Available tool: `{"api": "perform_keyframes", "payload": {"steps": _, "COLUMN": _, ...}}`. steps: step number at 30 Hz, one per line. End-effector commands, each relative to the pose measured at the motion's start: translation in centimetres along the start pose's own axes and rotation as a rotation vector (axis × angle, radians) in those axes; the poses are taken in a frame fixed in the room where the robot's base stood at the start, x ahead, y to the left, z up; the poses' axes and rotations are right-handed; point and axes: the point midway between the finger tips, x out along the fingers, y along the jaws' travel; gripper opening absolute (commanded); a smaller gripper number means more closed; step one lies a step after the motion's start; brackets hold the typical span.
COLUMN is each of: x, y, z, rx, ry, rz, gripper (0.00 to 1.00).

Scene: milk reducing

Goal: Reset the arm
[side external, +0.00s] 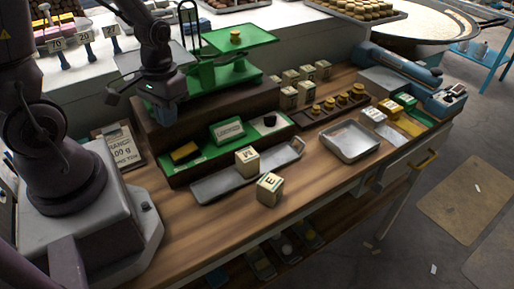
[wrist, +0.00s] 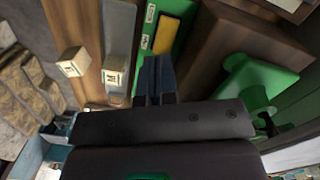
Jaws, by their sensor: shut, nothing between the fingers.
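My gripper (side external: 172,97) is shut and empty, held in the air over the left part of the bench, beside the green balance scale (side external: 222,77). In the wrist view its dark fingers (wrist: 154,72) are together, with nothing between them. A cream lettered cube (side external: 247,161) stands on the long metal tray (side external: 218,184). Another cream cube (side external: 269,189) sits on the bare wood in front of it. Both cubes also show in the wrist view, one on the wood (wrist: 72,62) and one on the tray (wrist: 113,74).
A green-lined box (side external: 200,160) holds a yellow block and a label. Several cream cubes (side external: 290,97) and a rack of brass weights (side external: 335,106) stand farther back. An empty metal pan (side external: 350,141) is at right. A clipboard (side external: 122,148) leans near my base. The front wood is mostly clear.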

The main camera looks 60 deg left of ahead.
Motion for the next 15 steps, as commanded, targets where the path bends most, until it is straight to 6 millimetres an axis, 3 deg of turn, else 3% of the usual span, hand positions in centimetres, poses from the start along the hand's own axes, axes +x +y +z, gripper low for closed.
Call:
{"api": "perform_keyframes", "payload": {"steps": 9, "x": -10.4, "y": 3.9, "z": 1.9, "rx": 0.238, "ry": 0.233, "rz": 0.019, "gripper": 0.0}}
{"api": "perform_keyframes", "payload": {"steps": 15, "x": -15.6, "y": 5.8, "z": 4.3, "rx": 0.366, "ry": 0.42, "rz": 0.053, "gripper": 0.0}}
